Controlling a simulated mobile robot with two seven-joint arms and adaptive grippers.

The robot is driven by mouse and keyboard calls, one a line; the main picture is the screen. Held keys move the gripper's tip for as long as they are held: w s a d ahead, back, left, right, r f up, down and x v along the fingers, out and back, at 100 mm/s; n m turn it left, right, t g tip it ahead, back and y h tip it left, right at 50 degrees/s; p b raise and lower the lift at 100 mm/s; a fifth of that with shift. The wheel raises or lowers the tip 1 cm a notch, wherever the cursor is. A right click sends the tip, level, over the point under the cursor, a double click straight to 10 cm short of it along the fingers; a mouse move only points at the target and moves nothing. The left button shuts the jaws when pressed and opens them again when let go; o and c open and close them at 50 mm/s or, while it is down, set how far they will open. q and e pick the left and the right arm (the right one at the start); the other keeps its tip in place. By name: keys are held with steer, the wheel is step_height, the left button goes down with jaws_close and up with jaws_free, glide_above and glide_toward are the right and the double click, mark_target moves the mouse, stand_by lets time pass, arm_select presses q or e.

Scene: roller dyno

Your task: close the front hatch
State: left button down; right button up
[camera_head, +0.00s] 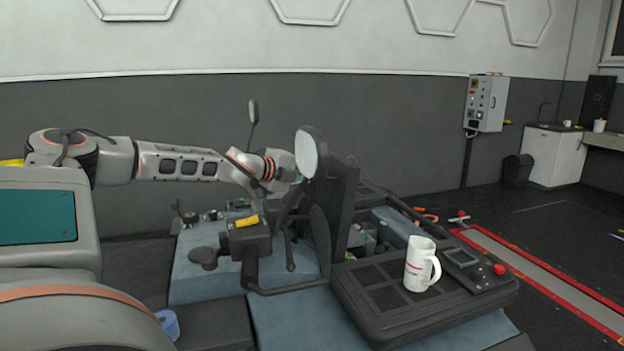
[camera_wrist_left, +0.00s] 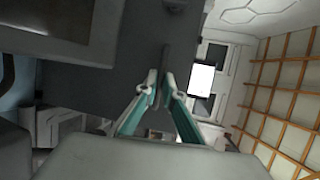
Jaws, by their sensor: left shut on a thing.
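A dark panel (camera_head: 343,205), which looks like the front hatch, stands raised and nearly upright on the vehicle, with a round white lamp (camera_head: 307,154) at its top left. My left arm reaches in from the left. My left gripper (camera_head: 298,180) is at the panel's left side, just below the lamp, with its fingertips mostly hidden. In the left wrist view, the teal fingers of the gripper (camera_wrist_left: 158,92) are closed together on a thin dark part, which seems to belong to the hatch. My right gripper is in neither view.
A white mug (camera_head: 421,264) stands on the dark flat cover (camera_head: 385,297) right of the panel, near a red knob (camera_head: 499,269). A mirror (camera_head: 253,111) on a stalk rises behind my wrist. A console with a yellow part (camera_head: 247,221) sits below my arm. Open floor lies right.

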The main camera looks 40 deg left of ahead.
arm_select(q)
steer(key=shift+w+d+f+b, duration=0.1)
steer(key=shift+w+d+b, duration=0.2)
steer(key=shift+w+b, duration=0.3)
steer(key=shift+w+d+f+b, duration=0.1)
steer(key=shift+w+d+b, duration=0.15)
steer(key=shift+w+b, duration=0.35)
steer(key=w+d+b, duration=0.6)
steer(key=w+b, duration=0.5)
steer(key=shift+w, duration=0.25)
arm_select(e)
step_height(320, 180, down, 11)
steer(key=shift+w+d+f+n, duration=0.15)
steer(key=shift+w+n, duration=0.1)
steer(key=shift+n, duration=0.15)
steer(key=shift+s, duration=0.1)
arm_select(q)
steer(key=c, duration=2.2)
jaws_free()
steer(key=shift+o, duration=0.2)
steer(key=shift+f, duration=0.1)
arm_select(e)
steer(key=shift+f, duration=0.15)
arm_select(q)
steer(key=shift+f, duration=0.2)
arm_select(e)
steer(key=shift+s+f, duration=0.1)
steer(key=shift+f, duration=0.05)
